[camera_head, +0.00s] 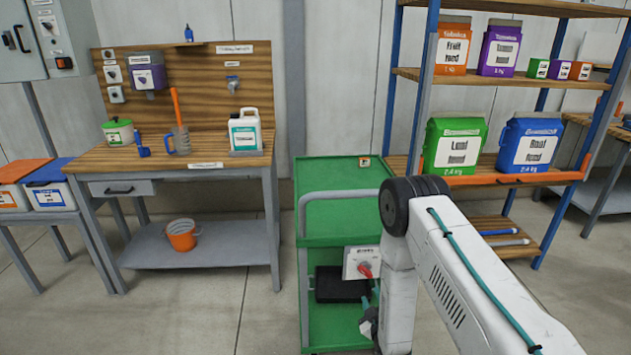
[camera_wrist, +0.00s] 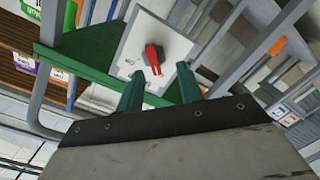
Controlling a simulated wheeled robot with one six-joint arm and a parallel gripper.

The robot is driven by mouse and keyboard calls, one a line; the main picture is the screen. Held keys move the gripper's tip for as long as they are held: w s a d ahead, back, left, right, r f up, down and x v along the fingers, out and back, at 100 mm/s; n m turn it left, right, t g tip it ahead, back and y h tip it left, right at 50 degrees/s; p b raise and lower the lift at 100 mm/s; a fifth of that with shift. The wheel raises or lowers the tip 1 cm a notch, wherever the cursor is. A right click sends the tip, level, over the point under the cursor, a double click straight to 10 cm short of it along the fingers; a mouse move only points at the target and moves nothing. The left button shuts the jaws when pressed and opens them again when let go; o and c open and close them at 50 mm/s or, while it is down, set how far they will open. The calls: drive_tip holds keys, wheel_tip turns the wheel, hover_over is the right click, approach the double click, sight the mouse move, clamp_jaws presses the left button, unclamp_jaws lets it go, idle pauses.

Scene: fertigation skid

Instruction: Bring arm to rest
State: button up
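My arm (camera_head: 455,265) reaches forward over the right side of the green cart (camera_head: 342,220), its wrist bent down. My gripper (camera_wrist: 158,72) shows in the wrist view as two green fingers spread apart, with nothing held between them. Just beyond the fingertips is a white switch box (camera_wrist: 130,45) with a red rotary knob (camera_wrist: 153,58). In the head view the same box (camera_head: 351,258) and knob (camera_head: 365,270) sit at the cart's right side, above my partly hidden gripper. I cannot tell the exact gap between fingers and knob.
A workbench (camera_head: 180,157) with a jug, pots and dispenser stands at the left, an orange bucket (camera_head: 183,235) on its lower shelf. A shelf rack (camera_head: 480,180) with fertilizer bags stands close behind my arm. Floor between bench and cart is clear.

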drive_tip(key=s+f+m+g, duration=0.2)
drive_tip(key=s+f+g, duration=0.2)
drive_tip(key=f+g, duration=0.35)
drive_tip(key=s+d+r+m+g, duration=0.1)
drive_tip(key=s+r+m+g, duration=0.1)
drive_tip(key=s+r, duration=1)
drive_tip(key=s+d+r+m+g, duration=0.1)
drive_tip(key=s+r, duration=1)
drive_tip(key=r, duration=1.2)
drive_tip(key=s+d+r+m+g, duration=0.1)
drive_tip(key=s+r+m+g, duration=0.2)
drive_tip(key=s+r, duration=0.9)
wheel_tip(320, 180, up, 5)
drive_tip(key=shift+s+d+r+m+g, duration=0.2)
drive_tip(key=shift+s+d+m+g, duration=0.1)
drive_tip(key=shift+g, duration=0.85)
